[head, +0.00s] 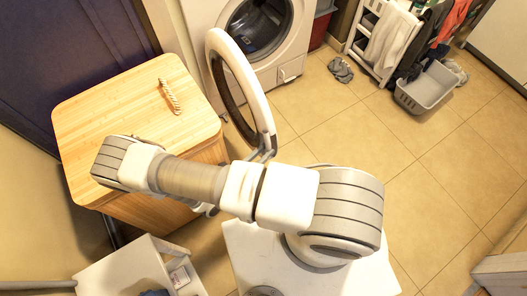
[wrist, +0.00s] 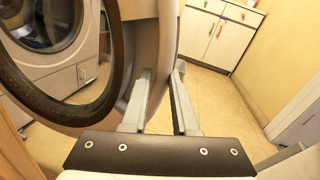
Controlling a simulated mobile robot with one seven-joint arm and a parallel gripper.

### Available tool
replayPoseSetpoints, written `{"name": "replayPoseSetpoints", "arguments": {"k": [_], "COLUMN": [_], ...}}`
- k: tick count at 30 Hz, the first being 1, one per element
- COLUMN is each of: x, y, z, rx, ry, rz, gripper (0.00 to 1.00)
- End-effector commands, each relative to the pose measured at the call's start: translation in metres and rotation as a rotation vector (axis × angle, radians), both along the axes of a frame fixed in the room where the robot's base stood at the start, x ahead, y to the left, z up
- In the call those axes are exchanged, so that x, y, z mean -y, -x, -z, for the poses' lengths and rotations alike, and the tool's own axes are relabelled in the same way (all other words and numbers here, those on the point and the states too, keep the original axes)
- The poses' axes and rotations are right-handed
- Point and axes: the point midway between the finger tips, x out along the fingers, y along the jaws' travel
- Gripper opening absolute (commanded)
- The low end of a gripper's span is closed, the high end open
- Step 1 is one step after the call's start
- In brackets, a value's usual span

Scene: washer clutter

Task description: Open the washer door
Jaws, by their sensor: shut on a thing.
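The white washer (head: 205,12) stands at the top of the head view, with its round drum opening uncovered. The washer door (head: 222,48), a white ring with a dark inner rim, stands swung out from the front. In the wrist view, the door (wrist: 152,35) reaches down between my fingers, and the drum opening shows at upper left. My gripper (wrist: 163,74) is shut on the door's edge, one finger on each side. In the head view, my gripper (head: 262,154) is at the door's near lower end, partly hidden by my arm.
A wooden-topped cabinet (head: 120,90) with a small twisted item (head: 170,97) stands left of the door. A grey basket (head: 427,88), shoes (head: 341,70) and a white rack (head: 384,38) are at upper right. The tiled floor right of the door is clear.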

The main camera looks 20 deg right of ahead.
Motion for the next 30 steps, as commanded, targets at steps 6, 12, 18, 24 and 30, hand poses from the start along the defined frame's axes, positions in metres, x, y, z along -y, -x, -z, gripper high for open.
{"name": "replayPoseSetpoints", "arguments": {"k": [6,12,18,24,30], "x": [-0.007,-0.007,-0.025,-0.063,-0.094], "y": [-0.014,-0.013,-0.003,0.019,0.038], "z": [-0.002,-0.002,-0.002,-0.002,-0.001], "rx": [0.016,0.014,0.012,0.011,0.010], "ry": [-0.007,-0.006,-0.011,-0.011,-0.009], "rz": [-0.033,-0.032,-0.033,-0.031,-0.026], "gripper": [0.36,0.36,0.36,0.36,0.36]}}
